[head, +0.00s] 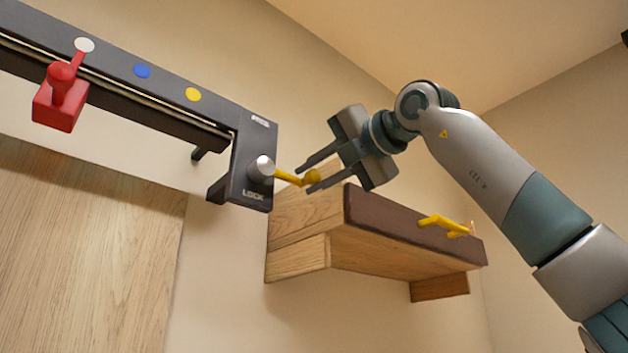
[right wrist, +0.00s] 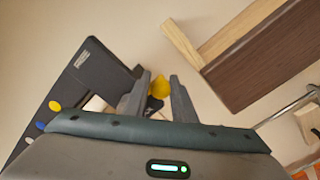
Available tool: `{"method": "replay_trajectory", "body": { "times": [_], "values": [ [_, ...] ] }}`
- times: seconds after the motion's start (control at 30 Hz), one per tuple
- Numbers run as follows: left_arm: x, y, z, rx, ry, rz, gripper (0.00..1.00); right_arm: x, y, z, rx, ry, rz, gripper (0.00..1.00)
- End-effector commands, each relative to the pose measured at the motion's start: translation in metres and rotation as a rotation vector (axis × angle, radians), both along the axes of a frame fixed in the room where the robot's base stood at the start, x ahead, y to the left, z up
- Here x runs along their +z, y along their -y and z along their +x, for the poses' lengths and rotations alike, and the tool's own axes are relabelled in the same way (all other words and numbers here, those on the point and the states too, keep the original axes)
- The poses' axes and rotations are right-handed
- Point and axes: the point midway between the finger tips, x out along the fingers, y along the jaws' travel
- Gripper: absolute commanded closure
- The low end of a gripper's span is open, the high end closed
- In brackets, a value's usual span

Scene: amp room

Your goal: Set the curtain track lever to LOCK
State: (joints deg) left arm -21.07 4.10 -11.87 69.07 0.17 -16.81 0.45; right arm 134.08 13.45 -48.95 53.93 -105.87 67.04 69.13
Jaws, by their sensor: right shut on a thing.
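The curtain track (head: 150,85) is a dark rail on the wall, ending in a dark end plate (head: 250,140). The plate reads LOCK at its bottom; a smaller label at its top is hard to read. The lever (head: 290,177) is a yellow rod on a silver pivot (head: 261,168), pointing right and slightly down, between the two labels. My right gripper (head: 305,178) is shut on its yellow ball knob, which shows between the fingers in the right wrist view (right wrist: 160,87). My left gripper is in neither view.
A red block with a handle (head: 60,100) hangs on the rail near white, blue and yellow dots. A wooden shelf (head: 385,225) with a dark front and yellow hooks (head: 446,225) juts out just below my right gripper. A wood panel (head: 85,250) is lower left.

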Motion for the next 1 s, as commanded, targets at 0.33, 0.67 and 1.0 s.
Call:
{"method": "replay_trajectory", "body": {
  "times": [0.33,0.67,1.0],
  "values": [
    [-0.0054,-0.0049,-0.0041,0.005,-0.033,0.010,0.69,-0.0109,-0.0054,0.0019,0.005,-0.033,0.012,1.00],
    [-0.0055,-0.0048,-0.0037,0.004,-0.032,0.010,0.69,-0.0115,-0.0060,0.0020,0.006,-0.032,0.010,0.60],
    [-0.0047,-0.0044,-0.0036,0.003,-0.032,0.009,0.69,-0.0075,-0.0030,0.0011,0.002,-0.027,0.016,0.60]
  ]
}}
